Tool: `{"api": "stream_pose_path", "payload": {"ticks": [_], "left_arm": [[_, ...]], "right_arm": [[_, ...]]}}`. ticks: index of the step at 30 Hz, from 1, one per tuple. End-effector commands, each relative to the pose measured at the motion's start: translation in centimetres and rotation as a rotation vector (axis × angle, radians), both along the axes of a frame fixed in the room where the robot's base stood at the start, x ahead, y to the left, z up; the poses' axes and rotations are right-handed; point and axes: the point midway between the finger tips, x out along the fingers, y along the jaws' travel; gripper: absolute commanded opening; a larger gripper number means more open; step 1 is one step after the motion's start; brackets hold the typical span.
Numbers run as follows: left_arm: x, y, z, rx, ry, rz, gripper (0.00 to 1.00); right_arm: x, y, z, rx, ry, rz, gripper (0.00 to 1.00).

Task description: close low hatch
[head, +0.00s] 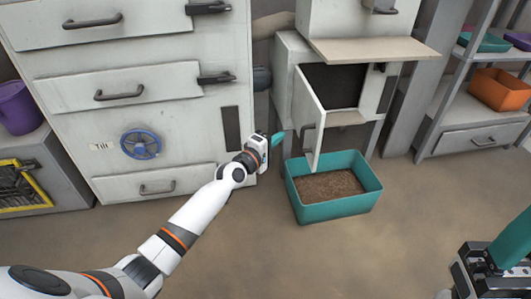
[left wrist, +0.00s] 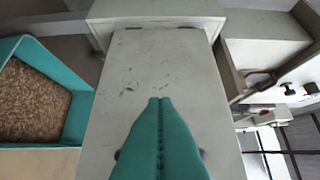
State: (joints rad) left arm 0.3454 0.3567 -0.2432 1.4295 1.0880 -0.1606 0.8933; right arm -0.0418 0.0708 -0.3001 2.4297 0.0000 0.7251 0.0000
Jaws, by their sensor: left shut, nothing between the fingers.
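The low hatch is a pale grey door (head: 307,118) on the bagger at the middle of the head view. It stands swung open toward me, hinged at its left, with the dark opening (head: 335,84) showing beside it. My left gripper (head: 279,139) is shut and empty, just left of the door's outer face. In the left wrist view its teal fingers (left wrist: 160,105) point at the pale door panel (left wrist: 155,65); I cannot tell whether they touch it. My right gripper (head: 498,262) is partly in view at the lower right, its jaws unclear.
A teal bin (head: 340,208) of brown pellets stands on the floor just below the open door; it also shows in the left wrist view (left wrist: 78,112). A grey drawer cabinet (head: 75,125) is at the left. Shelves with an orange bin (head: 499,91) stand at the right. The front floor is clear.

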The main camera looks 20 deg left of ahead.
Motion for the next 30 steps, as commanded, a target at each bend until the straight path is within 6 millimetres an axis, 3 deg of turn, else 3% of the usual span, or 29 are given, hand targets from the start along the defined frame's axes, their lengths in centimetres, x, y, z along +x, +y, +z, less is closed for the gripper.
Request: {"api": "stream_pose_path", "payload": {"ticks": [3, 9, 30], "left_arm": [[0.0, -2.0, 0.1, -0.006, 0.001, -0.001, 0.00], [-0.1, -3.7, 0.0, -0.001, 0.000, 0.000, 0.00], [-0.1, -4.2, 0.0, 0.003, 0.001, 0.000, 0.00]], "right_arm": [[0.0, 0.0, 0.0, 0.001, 0.012, 0.000, 0.63], [0.0, 0.0, -0.2, 0.001, 0.016, 0.001, 0.63], [0.0, 0.0, 0.1, 0.003, 0.020, 0.002, 0.63]]}}
